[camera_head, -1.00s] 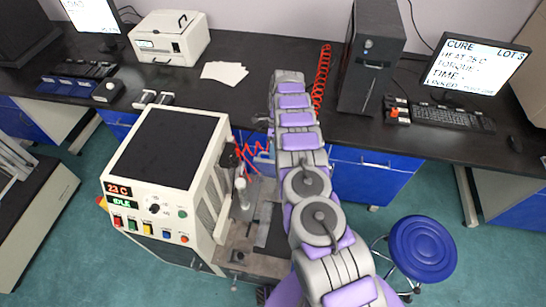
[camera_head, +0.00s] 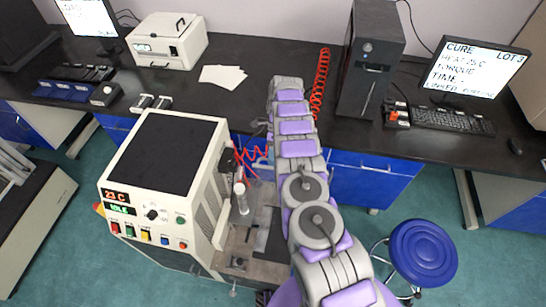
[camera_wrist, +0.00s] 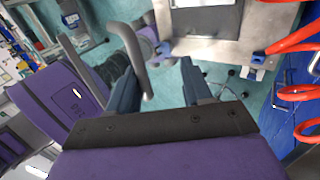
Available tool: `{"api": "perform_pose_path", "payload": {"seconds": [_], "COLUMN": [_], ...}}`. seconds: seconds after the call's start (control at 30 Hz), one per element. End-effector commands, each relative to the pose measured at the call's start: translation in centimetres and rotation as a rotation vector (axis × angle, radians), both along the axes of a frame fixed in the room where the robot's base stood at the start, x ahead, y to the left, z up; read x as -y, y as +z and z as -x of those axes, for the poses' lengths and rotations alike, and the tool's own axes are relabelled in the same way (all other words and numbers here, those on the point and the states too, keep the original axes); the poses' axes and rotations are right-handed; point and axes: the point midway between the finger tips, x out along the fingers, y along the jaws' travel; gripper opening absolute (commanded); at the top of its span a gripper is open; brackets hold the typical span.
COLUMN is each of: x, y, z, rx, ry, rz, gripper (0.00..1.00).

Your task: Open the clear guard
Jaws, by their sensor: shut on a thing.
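The white rheometer (camera_head: 165,150) stands at the left of my arm in the head view, with a red display and coloured buttons. Its metal work area (camera_head: 262,255) is at its right side, partly behind my arm. The clear guard itself cannot be made out. In the wrist view my gripper (camera_wrist: 160,78) has a curved grey handle bar (camera_wrist: 133,48) between its fingers, nearer the left one, and is shut on it. A metal plate (camera_wrist: 215,28) of the machine lies beyond the fingertips.
A red coiled hose (camera_wrist: 295,95) runs close by on the right in the wrist view. A black bench (camera_head: 260,110) with a dark tower (camera_head: 372,55), monitor and keyboard stands behind. A blue stool (camera_head: 422,248) is at the right on open green floor.

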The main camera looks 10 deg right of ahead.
Motion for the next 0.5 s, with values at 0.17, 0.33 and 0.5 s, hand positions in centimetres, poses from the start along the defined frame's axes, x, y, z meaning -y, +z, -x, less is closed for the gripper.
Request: {"api": "perform_pose_path", "payload": {"seconds": [0.17,0.33,0.5], "x": [-0.03,-0.08,-0.12], "y": [0.09,0.28,0.44], "z": [0.12,0.06,0.07], "rx": [0.001,0.004,0.006], "ry": [-0.001,0.0,0.0], "rz": [0.0,-0.001,-0.002], "gripper": [0.38,0.38,0.38]}}
